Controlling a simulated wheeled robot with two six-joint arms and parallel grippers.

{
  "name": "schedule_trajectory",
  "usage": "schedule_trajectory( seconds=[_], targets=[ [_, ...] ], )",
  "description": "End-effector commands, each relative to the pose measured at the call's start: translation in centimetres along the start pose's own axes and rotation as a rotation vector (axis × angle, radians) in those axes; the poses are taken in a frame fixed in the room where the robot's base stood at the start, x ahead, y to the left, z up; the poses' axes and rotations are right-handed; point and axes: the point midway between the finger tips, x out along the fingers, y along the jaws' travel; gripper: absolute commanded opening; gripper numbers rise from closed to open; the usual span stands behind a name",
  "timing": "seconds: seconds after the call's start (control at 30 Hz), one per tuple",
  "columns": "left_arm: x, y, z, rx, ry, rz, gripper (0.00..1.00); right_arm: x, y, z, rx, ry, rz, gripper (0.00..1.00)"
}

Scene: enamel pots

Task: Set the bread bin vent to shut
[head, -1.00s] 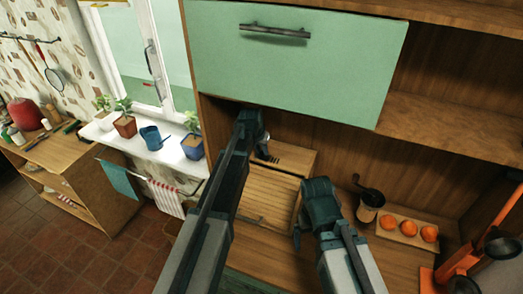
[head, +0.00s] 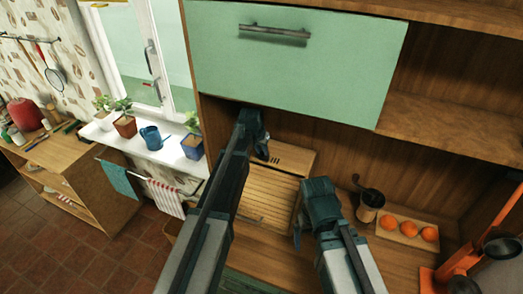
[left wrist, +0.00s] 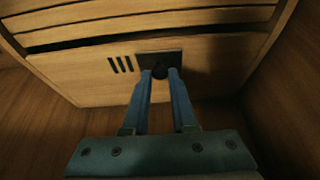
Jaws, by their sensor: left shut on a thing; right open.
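The wooden bread bin (head: 262,190) with its slatted front stands on the counter under the green cabinet door. In the left wrist view, its pale panel (left wrist: 85,85) carries a few dark vent slots (left wrist: 120,65). Beside the slots is a dark plate (left wrist: 145,60) with a small dark round knob (left wrist: 160,71). My left gripper (head: 262,153) reaches over the bin top. In the left wrist view its two fingers (left wrist: 160,74) are closed on the knob, partly hiding it. My right gripper (head: 298,238) is open and empty, near the bin's right side.
An orange stand (head: 462,262) is at the far right. The green cabinet door (head: 290,65) hangs above the bin. Potted plants line the windowsill (head: 165,148) at left.

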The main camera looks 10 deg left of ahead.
Motion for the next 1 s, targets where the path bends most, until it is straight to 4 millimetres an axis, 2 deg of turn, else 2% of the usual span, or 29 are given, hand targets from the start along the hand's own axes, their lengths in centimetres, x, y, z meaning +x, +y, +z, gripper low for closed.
schedule_trajectory(
  seconds=[0.17,0.5,0.73,0.77,0.8,0.9,0.93,1.0],
  targets=[
    [0.0,0.2,0.0,0.001,0.000,0.000,0.00,0.0,0.0,0.0,0.000,0.000,0.000,1.00],
    [0.0,4.8,0.0,0.002,0.000,0.001,0.00,0.0,0.0,0.0,0.000,0.000,0.000,1.00],
    [0.0,4.9,0.0,0.000,0.000,0.003,0.00,0.0,0.0,0.0,0.000,0.000,0.000,1.00],
    [0.0,4.9,0.0,0.000,0.000,0.004,0.27,0.0,0.0,0.0,0.000,0.000,0.000,1.00],
    [0.0,4.9,0.0,0.001,-0.001,0.004,0.35,0.0,0.0,0.0,0.000,0.000,0.000,1.00],
    [0.0,4.9,0.0,0.001,-0.001,0.003,0.53,0.0,0.0,0.0,0.000,0.000,0.000,1.00],
    [0.0,4.9,0.0,0.001,-0.001,0.003,0.56,0.0,0.0,0.0,0.000,0.000,0.000,1.00],
    [0.0,4.8,0.0,0.000,0.000,0.002,0.56,0.0,0.0,0.0,0.000,0.000,0.000,1.00]
  ],
)
